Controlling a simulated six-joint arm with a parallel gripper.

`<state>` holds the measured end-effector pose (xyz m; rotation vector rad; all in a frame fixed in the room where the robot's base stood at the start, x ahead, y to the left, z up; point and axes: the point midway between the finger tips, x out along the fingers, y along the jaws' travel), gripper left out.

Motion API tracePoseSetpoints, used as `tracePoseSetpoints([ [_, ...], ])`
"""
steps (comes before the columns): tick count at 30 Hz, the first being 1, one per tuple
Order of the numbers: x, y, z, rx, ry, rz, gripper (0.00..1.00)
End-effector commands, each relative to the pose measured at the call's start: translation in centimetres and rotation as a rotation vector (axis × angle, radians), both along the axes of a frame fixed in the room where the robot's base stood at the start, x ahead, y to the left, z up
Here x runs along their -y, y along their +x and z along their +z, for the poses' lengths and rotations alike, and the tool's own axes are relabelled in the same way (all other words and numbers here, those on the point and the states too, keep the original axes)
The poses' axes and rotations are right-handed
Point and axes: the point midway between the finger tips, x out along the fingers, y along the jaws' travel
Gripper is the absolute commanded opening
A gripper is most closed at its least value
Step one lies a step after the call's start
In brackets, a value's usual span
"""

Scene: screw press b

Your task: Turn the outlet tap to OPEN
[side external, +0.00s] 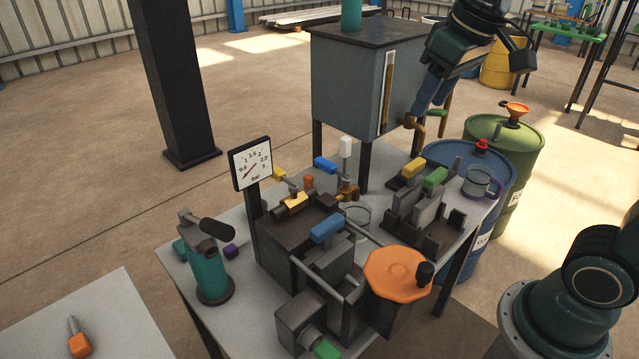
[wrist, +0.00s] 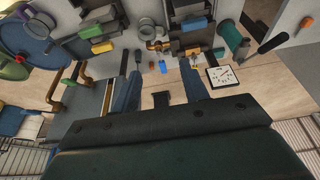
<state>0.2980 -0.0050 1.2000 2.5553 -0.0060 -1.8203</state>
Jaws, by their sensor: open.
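Two brass fittings show, and I cannot tell for certain which is the outlet tap. One brass pipe (side external: 415,122) bends out under the grey tank, with a green handle (side external: 439,122) beside it. The pipe (wrist: 84,72) is left of my fingers in the wrist view. No OPEN mark is readable. My gripper (side external: 432,100) is open and empty, in front of the tank's right side, touching neither handle visibly.
The grey tank (side external: 345,85) stands on legs behind the table. The press has an orange wheel (side external: 397,270). A pressure gauge (side external: 251,163) rises at the left. A blue drum (side external: 500,200) and green drum (side external: 520,150) stand at the right. Several coloured levers crowd the table.

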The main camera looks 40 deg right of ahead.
Motion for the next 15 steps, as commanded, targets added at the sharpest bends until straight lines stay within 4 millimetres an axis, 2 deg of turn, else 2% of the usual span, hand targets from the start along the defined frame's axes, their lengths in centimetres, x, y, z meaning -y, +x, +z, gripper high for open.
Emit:
tracePoseSetpoints([
  [1,0.1,1.3,0.1,-0.016,0.0,-0.001,0.45],
  [8,0.4,6.6,0.2,-0.078,-0.001,-0.002,0.45],
  [15,0.9,12.0,-0.9,-0.144,-0.001,-0.001,0.45],
])
